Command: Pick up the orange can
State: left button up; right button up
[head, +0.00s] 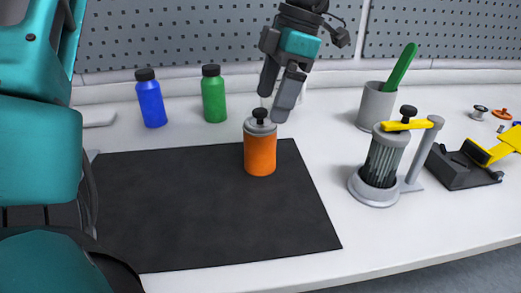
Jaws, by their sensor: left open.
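The orange can (260,153) stands upright at the back right part of the black mat (200,220). It has a grey top and a black knob. My left gripper (274,104) is open, with its fingers pointing down, just above and around the can's knob. One fingertip hangs at the right of the knob and the other at its upper left. I cannot tell whether a finger touches the can. My right gripper is not in view.
A blue bottle (151,102) and a green bottle (213,98) stand behind the mat. At right are a grey cup (376,108) with a green-handled tool, a ribbed cylinder on a stand (384,160) with a yellow bar, and a black-and-yellow device (463,168). The mat's front is clear.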

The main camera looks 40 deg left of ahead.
aim_at(261, 121)
pick_arm(q)
jog(key=x, duration=0.3)
jog(key=shift+f, duration=0.2)
jog(key=shift+a+b+x, duration=0.2)
jog(key=shift+b+x, duration=0.05)
jog(key=shift+x, duration=1.1)
jog(key=shift+a+b+x, duration=0.25)
jog(key=shift+x, duration=1.1)
jog(key=shift+w, duration=0.1)
jog(key=shift+c, duration=0.3)
jog(key=shift+r, duration=0.1)
jog(key=c, duration=1.1)
jog(key=shift+r, duration=0.1)
jog(key=shift+c, duration=0.2)
